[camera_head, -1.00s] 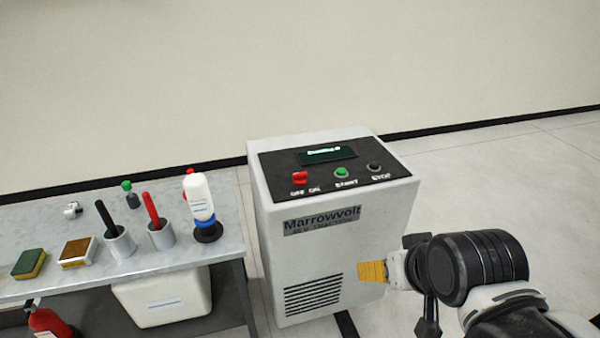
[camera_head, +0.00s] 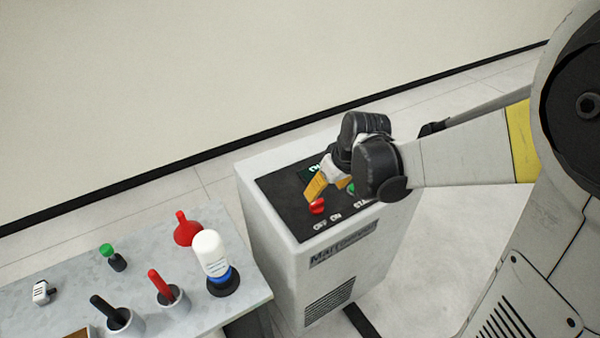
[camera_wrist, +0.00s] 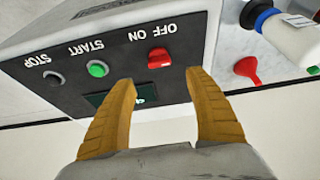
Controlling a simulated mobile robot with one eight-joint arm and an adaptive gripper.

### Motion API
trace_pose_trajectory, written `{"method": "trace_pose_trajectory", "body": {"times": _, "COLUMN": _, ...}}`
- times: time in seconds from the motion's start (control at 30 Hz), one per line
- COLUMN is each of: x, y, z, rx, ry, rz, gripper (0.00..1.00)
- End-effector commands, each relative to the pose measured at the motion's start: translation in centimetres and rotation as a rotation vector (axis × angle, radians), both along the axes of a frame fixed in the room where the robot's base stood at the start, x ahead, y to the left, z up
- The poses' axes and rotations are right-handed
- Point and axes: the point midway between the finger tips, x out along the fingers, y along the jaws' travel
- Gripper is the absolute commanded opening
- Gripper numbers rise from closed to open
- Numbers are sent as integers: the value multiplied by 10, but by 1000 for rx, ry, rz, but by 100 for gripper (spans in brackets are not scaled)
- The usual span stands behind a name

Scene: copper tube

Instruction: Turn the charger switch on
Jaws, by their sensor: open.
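The charger (camera_head: 285,240) is a white box with a black top panel. Its red OFF/ON switch (camera_head: 317,206) sits at the panel's left, and it also shows in the wrist view (camera_wrist: 159,57), near the OFF label. My gripper (camera_head: 325,188) has yellow fingers and is over the panel, just behind the switch in the head view. In the wrist view my gripper (camera_wrist: 165,82) is open and empty, its fingertips to either side of the switch and apart from it. Contact with the panel cannot be told.
The green START button (camera_wrist: 97,69) and dark STOP button (camera_wrist: 53,79) are beside the switch, with the display (camera_wrist: 115,98) close to one finger. A bench (camera_head: 70,285) at left holds a white bottle (camera_head: 211,252), a red funnel (camera_head: 187,229) and several small items.

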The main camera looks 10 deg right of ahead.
Motion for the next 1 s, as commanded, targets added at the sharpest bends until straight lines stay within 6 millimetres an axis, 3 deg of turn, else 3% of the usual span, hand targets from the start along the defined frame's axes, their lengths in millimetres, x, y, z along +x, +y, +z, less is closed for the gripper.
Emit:
{"method": "trace_pose_trajectory", "body": {"times": 0.2, "x": 16, "y": 6, "z": -45, "rx": 0, "ry": 0, "rz": 1, "gripper": 63}}
{"method": "trace_pose_trajectory", "body": {"times": 0.4, "x": 28, "y": 9, "z": -75, "rx": -1, "ry": 0, "rz": 0, "gripper": 63}}
{"method": "trace_pose_trajectory", "body": {"times": 0.6, "x": 33, "y": 11, "z": -86, "rx": 0, "ry": -1, "rz": -1, "gripper": 63}}
{"method": "trace_pose_trajectory", "body": {"times": 0.87, "x": 34, "y": 11, "z": -86, "rx": 0, "ry": -1, "rz": -1, "gripper": 63}}
{"method": "trace_pose_trajectory", "body": {"times": 1.0, "x": 34, "y": 11, "z": -86, "rx": 0, "ry": -1, "rz": -1, "gripper": 22}}
